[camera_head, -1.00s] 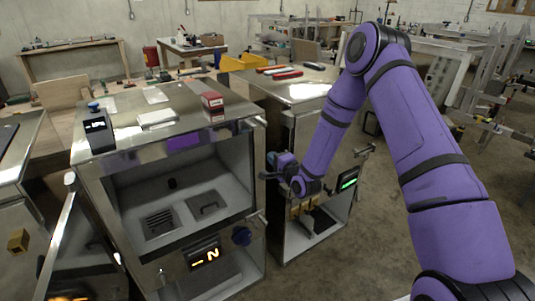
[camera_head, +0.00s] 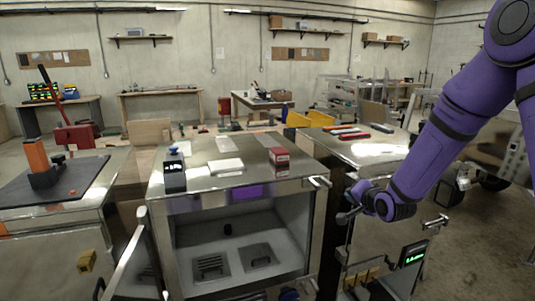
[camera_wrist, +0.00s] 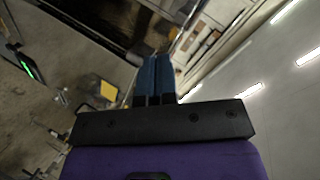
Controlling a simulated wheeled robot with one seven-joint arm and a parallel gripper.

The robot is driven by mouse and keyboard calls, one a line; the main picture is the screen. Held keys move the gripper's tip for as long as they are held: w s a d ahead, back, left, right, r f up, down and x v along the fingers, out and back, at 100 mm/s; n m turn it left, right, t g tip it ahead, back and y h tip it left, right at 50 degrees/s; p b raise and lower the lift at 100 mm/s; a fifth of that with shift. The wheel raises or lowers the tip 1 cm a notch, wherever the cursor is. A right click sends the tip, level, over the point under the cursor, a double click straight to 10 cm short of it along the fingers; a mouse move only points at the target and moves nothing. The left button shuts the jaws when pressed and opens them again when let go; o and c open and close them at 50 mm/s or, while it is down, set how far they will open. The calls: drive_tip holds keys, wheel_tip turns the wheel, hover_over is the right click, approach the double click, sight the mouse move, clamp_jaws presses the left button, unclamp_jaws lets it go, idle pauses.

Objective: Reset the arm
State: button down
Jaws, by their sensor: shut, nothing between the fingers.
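My purple arm comes in from the right in the head view and bends down to my gripper (camera_head: 347,216). The gripper is in front of the right-hand metal cabinet, near the right side of the open-fronted cabinet. In the wrist view its two blue fingers (camera_wrist: 154,78) lie side by side with nothing between them. The gripper is shut and empty.
The steel cabinet (camera_head: 320,168) with an open compartment stands at centre, its door (camera_head: 128,262) swung out to the left. A red box (camera_head: 279,157) and a black device (camera_head: 174,176) stand on top. Open floor (camera_head: 480,235) lies at right.

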drive_tip(key=s+d+r+n+g+h, duration=0.2)
drive_tip(key=s+r, duration=0.6)
drive_tip(key=s, duration=0.1)
drive_tip(key=s+d+r+n+g+h, duration=0.2)
drive_tip(key=s+r, duration=0.6)
drive_tip(key=s+r+n+g, duration=0.2)
drive_tip(key=s, duration=0.9)
drive_tip(key=s+r+n+g, duration=0.2)
drive_tip(key=s, duration=1)
drive_tip(key=shift+d, duration=0.15)
